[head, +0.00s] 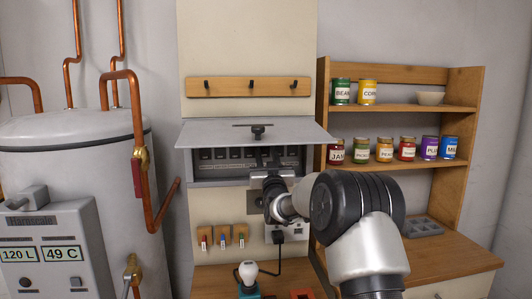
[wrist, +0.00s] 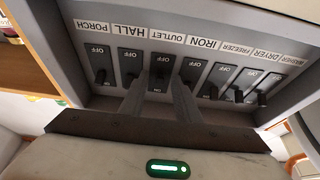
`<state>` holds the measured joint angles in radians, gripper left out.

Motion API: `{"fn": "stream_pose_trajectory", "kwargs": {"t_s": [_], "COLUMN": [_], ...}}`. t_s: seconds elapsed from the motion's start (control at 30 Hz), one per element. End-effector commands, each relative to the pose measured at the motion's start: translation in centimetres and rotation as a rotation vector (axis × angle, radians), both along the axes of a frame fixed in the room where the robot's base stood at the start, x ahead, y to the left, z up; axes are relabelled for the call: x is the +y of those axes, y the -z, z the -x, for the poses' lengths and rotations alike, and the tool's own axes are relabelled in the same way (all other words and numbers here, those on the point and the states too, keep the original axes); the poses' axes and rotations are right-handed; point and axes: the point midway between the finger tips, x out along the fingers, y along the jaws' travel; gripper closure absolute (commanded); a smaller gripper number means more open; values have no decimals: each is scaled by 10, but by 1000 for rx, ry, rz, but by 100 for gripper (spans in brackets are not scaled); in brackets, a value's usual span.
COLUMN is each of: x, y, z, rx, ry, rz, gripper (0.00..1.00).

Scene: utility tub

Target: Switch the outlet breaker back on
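The breaker box (head: 206,172) is on the wall, its lid (head: 300,133) raised. In the wrist view its labels appear inverted. The outlet breaker (wrist: 161,66) lies between the porch and hall breakers on one side and the iron breaker (wrist: 191,68) on the other. Its lever sits at the label end and ON shows at its other end. Its neighbours show OFF at the label end, levers the opposite way. My gripper (wrist: 161,78) is open, one finger on each side of the outlet lever. Contact cannot be told. In the head view my arm hides part of the breaker row.
The hall breaker (wrist: 130,66) is close beside one finger. The raised lid overhangs the box. Below hang several small tags (head: 221,237), and a plug with a black cord sits in a wall socket (head: 297,229). A shelf with cans (head: 362,150) stands right, a boiler (head: 75,160) left.

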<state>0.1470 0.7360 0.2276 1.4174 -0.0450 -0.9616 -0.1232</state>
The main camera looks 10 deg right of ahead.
Motion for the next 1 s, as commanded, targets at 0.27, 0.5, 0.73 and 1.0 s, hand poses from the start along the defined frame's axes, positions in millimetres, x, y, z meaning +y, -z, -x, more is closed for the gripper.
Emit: {"fn": "stream_pose_trajectory", "kwargs": {"t_s": [0.27, 0.5, 0.73, 1.0], "x": [0, 0, 1, 1], "y": [0, 0, -11, -23], "z": [-1, -1, 0, 2], "rx": [0, 0, 72, 317], "ry": [0, 0, -1, 0], "rz": [0, 0, 3, 2], "gripper": [70, 100, 100, 100]}}
